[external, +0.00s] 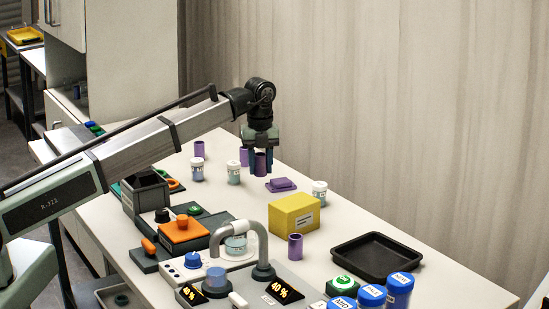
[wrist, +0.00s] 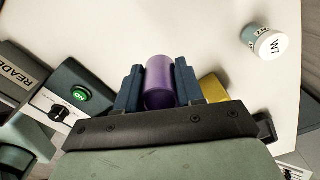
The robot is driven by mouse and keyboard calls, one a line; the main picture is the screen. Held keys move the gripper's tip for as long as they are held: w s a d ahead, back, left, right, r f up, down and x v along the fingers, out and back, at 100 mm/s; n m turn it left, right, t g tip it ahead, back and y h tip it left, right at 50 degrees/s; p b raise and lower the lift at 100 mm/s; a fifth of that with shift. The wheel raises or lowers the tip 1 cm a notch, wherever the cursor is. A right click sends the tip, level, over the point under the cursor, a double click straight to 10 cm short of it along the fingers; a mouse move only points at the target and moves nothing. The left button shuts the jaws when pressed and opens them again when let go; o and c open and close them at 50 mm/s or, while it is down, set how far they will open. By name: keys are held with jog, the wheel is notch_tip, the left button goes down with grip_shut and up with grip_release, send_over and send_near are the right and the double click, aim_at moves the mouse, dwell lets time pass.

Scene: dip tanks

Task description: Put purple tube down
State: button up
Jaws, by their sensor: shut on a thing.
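My gripper (external: 261,161) is shut on a purple tube (external: 260,164) above the far part of the white table. In the wrist view the purple tube (wrist: 159,82) stands between the two dark blue fingers of my gripper (wrist: 158,86). Other purple tubes stand on the table: one at the far left (external: 199,149), one just left of my gripper (external: 244,157), and one near the yellow box (external: 295,246). I cannot tell exactly how high the held tube's bottom is above the table.
White-capped jars stand left of my gripper (external: 234,173) and by the yellow box (external: 294,214). A purple block (external: 281,184) lies right of my gripper. A black tray (external: 376,256) and blue-capped jars (external: 372,295) are at the front right.

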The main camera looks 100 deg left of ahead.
jog(key=w+d+m, duration=0.1)
jog(key=w+d, duration=0.4)
jog(key=w, duration=0.4)
jog(key=w+d, duration=0.6)
jog(key=w, duration=0.3)
send_near(365, 258)
jog(key=shift+m, duration=0.4)
jog(key=shift+f, duration=3.2)
jog(key=shift+f, duration=0.1)
jog(key=o, duration=1.1)
jog(key=shift+c, duration=0.2)
notch_tip(365, 258, up, 12)
jog(key=shift+o, duration=0.4)
